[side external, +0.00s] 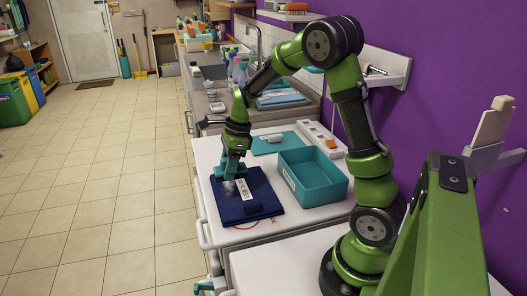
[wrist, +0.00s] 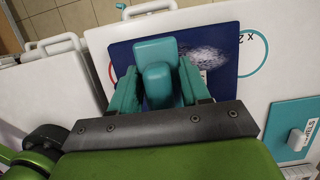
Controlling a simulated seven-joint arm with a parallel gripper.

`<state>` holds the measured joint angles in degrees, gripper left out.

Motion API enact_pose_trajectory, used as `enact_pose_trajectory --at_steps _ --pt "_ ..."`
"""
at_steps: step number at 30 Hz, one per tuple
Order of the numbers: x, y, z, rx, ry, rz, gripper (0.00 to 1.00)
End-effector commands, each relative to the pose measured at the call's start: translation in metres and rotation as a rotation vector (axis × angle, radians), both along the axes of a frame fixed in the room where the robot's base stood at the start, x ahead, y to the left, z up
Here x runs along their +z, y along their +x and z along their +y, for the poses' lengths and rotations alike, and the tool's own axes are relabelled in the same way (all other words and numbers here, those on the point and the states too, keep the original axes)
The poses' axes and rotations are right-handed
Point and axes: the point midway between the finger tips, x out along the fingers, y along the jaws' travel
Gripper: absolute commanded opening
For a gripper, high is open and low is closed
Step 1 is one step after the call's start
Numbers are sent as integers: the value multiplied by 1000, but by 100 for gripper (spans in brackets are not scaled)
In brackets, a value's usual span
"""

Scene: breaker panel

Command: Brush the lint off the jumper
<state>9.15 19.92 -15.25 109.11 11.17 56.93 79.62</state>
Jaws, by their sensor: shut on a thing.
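The jumper (side external: 262,203) is a dark navy folded square lying flat on the white worktop, with a white label (side external: 243,190) on it. It also shows in the wrist view (wrist: 222,78). A pale, speckled patch of lint (wrist: 203,54) lies on it, close to the brush. My gripper (side external: 231,163) is shut on a teal brush (wrist: 156,84), with a finger on each side of it. The brush is over the far-left part of the jumper in the side view. I cannot tell whether its underside touches the cloth.
An open teal tray (side external: 318,178) stands right of the jumper. A teal mat (side external: 278,143) with a small white object lies behind. A white strip with compartments (side external: 322,138) is at the wall side. A thin red ring (side external: 247,226) shows at the jumper's near edge.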

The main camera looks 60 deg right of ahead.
Motion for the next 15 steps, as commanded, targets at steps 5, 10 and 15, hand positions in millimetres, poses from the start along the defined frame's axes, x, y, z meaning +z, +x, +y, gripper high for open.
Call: enact_pose_trajectory --at_steps 5,10,15 --pt "-15 0 0 2 1 3 22" --pt "-31 0 0 1 1 2 22" --pt "-46 0 0 1 2 2 22"
